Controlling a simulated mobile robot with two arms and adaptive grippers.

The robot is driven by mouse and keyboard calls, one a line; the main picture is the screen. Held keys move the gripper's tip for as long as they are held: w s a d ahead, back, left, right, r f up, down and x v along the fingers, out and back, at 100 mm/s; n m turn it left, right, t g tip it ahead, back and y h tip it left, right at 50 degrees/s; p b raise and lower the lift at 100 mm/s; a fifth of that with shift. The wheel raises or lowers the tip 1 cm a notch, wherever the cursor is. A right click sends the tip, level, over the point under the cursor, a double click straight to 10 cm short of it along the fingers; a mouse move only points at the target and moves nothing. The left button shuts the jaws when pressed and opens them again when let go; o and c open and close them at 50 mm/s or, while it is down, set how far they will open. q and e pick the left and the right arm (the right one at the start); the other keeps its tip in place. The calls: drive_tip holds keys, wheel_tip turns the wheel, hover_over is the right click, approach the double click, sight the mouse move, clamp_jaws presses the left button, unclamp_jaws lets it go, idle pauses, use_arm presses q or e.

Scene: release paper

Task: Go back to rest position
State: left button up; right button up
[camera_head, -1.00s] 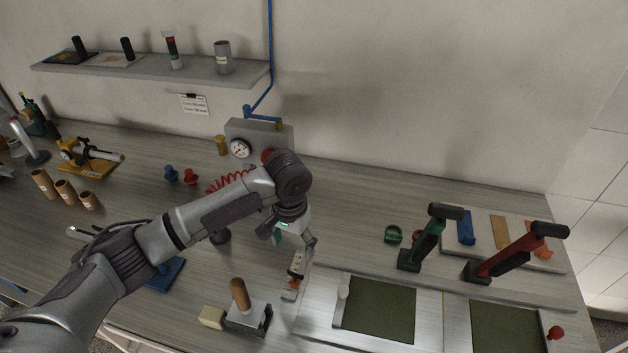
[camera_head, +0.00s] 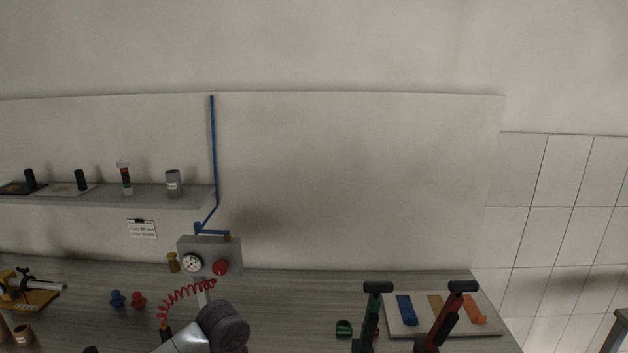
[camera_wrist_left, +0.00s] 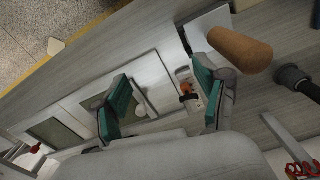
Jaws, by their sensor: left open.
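My left gripper (camera_wrist_left: 165,105) is open in the left wrist view, its two teal-padded fingers apart with nothing held between them. It is over the workbench, and a small white device with an orange part (camera_wrist_left: 188,90) shows beyond the right finger. In the head view only my left arm's grey joint shows at the bottom edge; the gripper is below the frame. My right gripper is in neither view.
The gauge box (camera_head: 208,256) has a coiled red hose (camera_head: 180,294). Green-handled (camera_head: 371,315) and red-handled (camera_head: 446,318) levers stand to the right. A shelf (camera_head: 110,197) hangs on the wall.

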use_arm(q)
drive_tip(key=s+d+f+m+t+h, duration=0.1)
drive_tip(key=s+d+f+h, duration=0.2)
drive_tip(key=s, duration=0.4)
drive_tip(key=s+d+f+m+t, duration=0.1)
drive_tip(key=s+d+f, duration=0.1)
drive_tip(key=s+d, duration=0.4)
drive_tip(key=s+a+n+t+y, duration=0.2)
drive_tip(key=s+a+y, duration=0.1)
drive_tip(key=s+a, duration=1.1)
wheel_tip(320, 180, down, 30)
drive_tip(key=g+b, duration=0.2)
drive_tip(key=b, duration=0.4)
drive_tip(key=s+a+f+b, duration=0.1)
drive_tip(key=s+f+b, duration=0.1)
drive_tip(key=s+f, duration=0.6)
drive_tip(key=s+a+f+g+b, duration=0.1)
drive_tip(key=s+a+f+b, duration=0.1)
drive_tip(key=s+f, duration=0.7)
wheel_tip(320, 180, down, 6)
drive_tip(key=shift+a+r+b, duration=0.2)
drive_tip(key=shift+b, duration=0.2)
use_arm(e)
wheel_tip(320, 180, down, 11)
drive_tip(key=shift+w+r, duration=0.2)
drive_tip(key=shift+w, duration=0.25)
